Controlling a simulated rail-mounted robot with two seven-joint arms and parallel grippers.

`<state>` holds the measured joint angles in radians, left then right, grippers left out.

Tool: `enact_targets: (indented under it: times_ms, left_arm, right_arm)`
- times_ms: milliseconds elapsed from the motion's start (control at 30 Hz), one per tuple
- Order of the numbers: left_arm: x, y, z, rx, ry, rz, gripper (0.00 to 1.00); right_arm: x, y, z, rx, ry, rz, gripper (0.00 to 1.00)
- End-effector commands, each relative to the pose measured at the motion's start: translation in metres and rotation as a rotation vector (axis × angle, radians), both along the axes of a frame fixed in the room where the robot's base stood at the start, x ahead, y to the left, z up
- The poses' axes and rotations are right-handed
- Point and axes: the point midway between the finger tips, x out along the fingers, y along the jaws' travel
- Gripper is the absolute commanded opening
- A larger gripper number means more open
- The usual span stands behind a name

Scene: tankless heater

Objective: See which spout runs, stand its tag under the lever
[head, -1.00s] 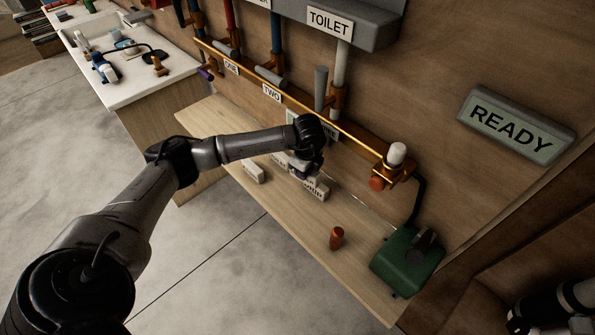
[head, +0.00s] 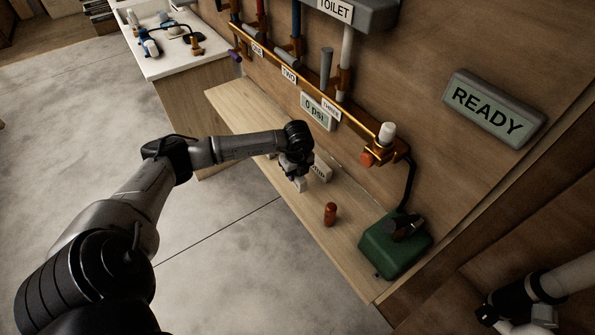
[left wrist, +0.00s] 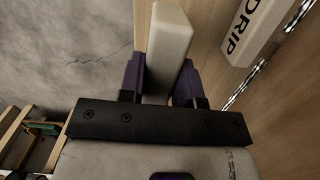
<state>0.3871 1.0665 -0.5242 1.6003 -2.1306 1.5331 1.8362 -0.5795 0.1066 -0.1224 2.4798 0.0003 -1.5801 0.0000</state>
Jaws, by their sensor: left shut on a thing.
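My left gripper (head: 298,181) is shut on a plain pale block-shaped tag (head: 300,185). In the left wrist view the tag (left wrist: 168,45) sits between the two purple fingers (left wrist: 160,85); no lettering shows on its visible face. The tag is over the wooden shelf near its front edge. A pale tag reading DRIP (left wrist: 240,30) lies to its right there; a lettered tag (head: 321,171) shows behind the gripper in the head view. The valve row carries grey levers; the one at THREE (head: 326,68) stands upright, the one at TWO (head: 287,57) slants. My right gripper (head: 500,316) is low right, its fingers unclear.
A red-brown cylinder (head: 330,214) and a green box (head: 393,246) stand on the shelf (head: 352,262) to the right. The gauge (head: 318,111) reads 0 psi. The sign (head: 494,109) reads READY. Taps (head: 150,47) stand on the left counter; no running water is discernible.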

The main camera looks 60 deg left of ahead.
Motion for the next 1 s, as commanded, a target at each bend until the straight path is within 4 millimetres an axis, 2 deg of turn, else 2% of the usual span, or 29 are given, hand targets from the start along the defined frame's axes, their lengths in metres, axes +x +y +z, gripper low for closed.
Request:
enact_targets:
  times_ms: [433, 1000]
  left_arm:
    - [0.0, 0.0, 0.003, 0.001, -0.002, 0.002, 0.0]
    - [0.0, 0.0, -0.047, 0.001, -0.001, 0.002, 0.0]
  right_arm:
    - [0.0, -0.006, 0.005, -0.019, 0.0, 0.01, 0.43]
    - [0.0, -0.004, -0.024, -0.011, 0.001, 0.005, 0.43]
